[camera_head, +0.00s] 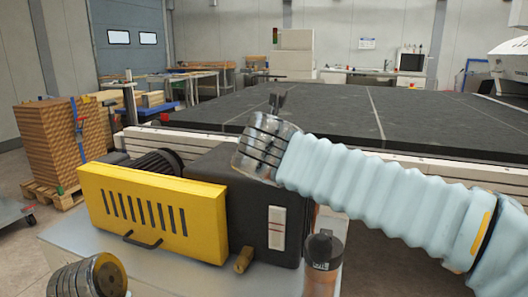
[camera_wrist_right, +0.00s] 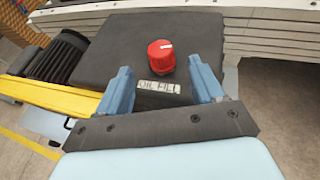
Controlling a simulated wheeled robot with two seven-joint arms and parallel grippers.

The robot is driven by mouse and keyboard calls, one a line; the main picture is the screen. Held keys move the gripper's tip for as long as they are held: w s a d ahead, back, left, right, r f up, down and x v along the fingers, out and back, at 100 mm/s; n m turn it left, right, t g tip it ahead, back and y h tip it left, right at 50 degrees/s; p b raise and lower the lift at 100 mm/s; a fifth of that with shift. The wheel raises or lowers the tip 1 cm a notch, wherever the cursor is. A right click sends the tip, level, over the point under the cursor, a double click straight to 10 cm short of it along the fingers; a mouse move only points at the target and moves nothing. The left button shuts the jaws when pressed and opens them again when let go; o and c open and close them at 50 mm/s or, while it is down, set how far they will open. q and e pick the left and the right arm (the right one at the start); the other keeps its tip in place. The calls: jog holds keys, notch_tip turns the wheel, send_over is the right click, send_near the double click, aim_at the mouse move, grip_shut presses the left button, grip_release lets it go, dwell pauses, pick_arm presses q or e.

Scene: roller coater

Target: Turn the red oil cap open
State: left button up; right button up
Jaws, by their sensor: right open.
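The red oil cap (camera_wrist_right: 161,56) is a ribbed knob with a pale mark on top. It sits on the dark pump housing (camera_wrist_right: 125,40), just behind a white "OIL FILL" label (camera_wrist_right: 159,87). In the head view the cap is hidden behind my right wrist. My right gripper (camera_wrist_right: 159,65) is open, its blue fingers spread to the left and right of the cap, with visible gaps on both sides. Contact does not show. In the head view the right gripper (camera_head: 278,99) is partly hidden by its wrist. Only my left wrist shows at the bottom left; its fingers are out of frame.
The yellow cover (camera_head: 150,210) with dark slots and a handle stands on the pump's left. An oil bottle (camera_head: 322,256) stands at the front right. A large dark table (camera_head: 390,115) lies behind the pump. Stacked wooden boards (camera_head: 60,145) stand at the left.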

jog(key=p+x, duration=0.1)
jog(key=x, duration=0.9)
jog(key=shift+f, duration=0.15)
jog(key=c, duration=1)
jog(key=shift+o, duration=0.2)
